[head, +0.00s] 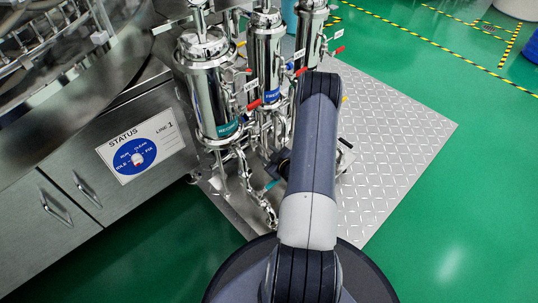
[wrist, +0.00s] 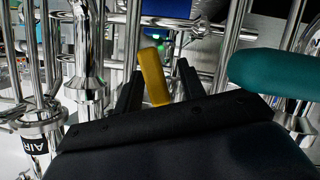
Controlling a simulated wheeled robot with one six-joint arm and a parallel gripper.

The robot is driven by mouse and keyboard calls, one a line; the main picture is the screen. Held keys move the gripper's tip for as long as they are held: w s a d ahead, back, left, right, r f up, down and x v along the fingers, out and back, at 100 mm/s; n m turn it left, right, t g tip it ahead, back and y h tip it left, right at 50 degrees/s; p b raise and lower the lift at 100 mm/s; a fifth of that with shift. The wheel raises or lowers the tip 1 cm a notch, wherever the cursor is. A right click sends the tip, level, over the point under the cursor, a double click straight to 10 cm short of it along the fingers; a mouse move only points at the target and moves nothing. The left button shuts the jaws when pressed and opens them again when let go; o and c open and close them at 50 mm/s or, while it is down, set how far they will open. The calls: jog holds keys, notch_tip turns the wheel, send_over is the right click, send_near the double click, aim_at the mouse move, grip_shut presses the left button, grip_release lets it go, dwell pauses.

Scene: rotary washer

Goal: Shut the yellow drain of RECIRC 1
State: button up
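In the wrist view, a yellow handle (wrist: 154,77) stands slightly tilted between the two black fingers of my gripper (wrist: 159,68). The fingers are apart, with narrow gaps on both sides of the handle, so my gripper looks open around it. Contact with either finger cannot be made out. In the head view, the steel housing with the green RECIRC label (head: 208,92) stands left of my arm. My arm hides most of my gripper and the yellow handle there. Whether this handle belongs to RECIRC 1 cannot be read.
A teal handle (wrist: 275,72) lies close to the right of my gripper. A pipe with an AIR label (wrist: 41,145) is at lower left. In the head view, a housing with a blue label (head: 266,60), red handles and the status panel (head: 142,148) are nearby. Green floor is clear at right.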

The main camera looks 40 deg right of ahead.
jog(key=p+v, duration=0.3)
jog(key=v, duration=0.7)
jog(key=shift+s, duration=0.4)
jog(key=shift+a+r, duration=0.1)
